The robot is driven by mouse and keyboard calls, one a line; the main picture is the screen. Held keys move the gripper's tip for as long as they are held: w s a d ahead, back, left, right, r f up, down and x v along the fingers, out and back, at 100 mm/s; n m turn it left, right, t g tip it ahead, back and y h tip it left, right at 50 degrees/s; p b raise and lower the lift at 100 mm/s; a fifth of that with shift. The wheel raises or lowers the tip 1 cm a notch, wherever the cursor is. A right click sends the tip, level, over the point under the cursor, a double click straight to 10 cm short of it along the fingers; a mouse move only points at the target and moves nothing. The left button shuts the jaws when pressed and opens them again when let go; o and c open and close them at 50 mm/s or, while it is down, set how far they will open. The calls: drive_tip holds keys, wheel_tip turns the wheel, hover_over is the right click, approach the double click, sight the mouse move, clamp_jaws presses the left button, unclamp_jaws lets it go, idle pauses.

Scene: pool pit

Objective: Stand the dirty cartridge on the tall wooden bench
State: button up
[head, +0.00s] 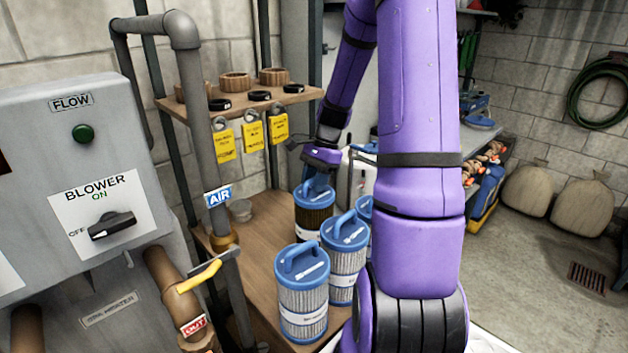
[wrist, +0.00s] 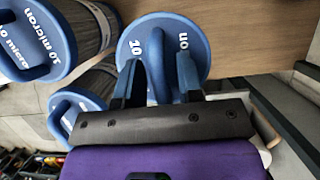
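The dirty cartridge (head: 314,222) has dark brown pleats, a white band and a blue cap. It is upright at the wooden bench (head: 262,238), behind the cleaner cartridges. Its base is partly hidden, so I cannot tell whether it rests on the wood. My gripper (head: 319,178) is directly above its cap. In the wrist view, my gripper's two fingers (wrist: 158,78) are down on either side of the handle on the blue cap (wrist: 202,52). I cannot tell whether they press on the handle.
Pale-pleated cartridges with blue caps stand close by, one in front (head: 302,300) and one beside it (head: 343,262). A shelf (head: 240,101) with yellow tags hangs behind the bench. A grey pipe (head: 203,150) and blower panel (head: 75,180) stand left. A small cup (head: 240,210) is on the bench.

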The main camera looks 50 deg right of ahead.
drive_tip(key=shift+o, duration=0.2)
drive_tip(key=shift+r, duration=0.1)
drive_tip(key=v, duration=1.2)
drive_tip(key=s+a+r+n+t+h, duration=0.1)
drive_tip(key=s+a+r+n, duration=0.25)
drive_tip(key=a, duration=0.35)
drive_tip(key=s+a+r+n+t+h, duration=0.1)
drive_tip(key=s+a+r+n+h, duration=0.15)
drive_tip(key=a+r+n, duration=0.4)
drive_tip(key=s+a+r+n+t+h, duration=0.1)
drive_tip(key=s+a+n, duration=0.25)
drive_tip(key=a, duration=0.55)
drive_tip(key=s+a+n+t, duration=0.2)
drive_tip(key=s+a+n, duration=0.2)
drive_tip(key=s, duration=0.3)
drive_tip(key=shift+s+a+f+n, duration=0.2)
drive_tip(key=shift+s+n, duration=0.15)
drive_tip(key=shift+n, duration=0.2)
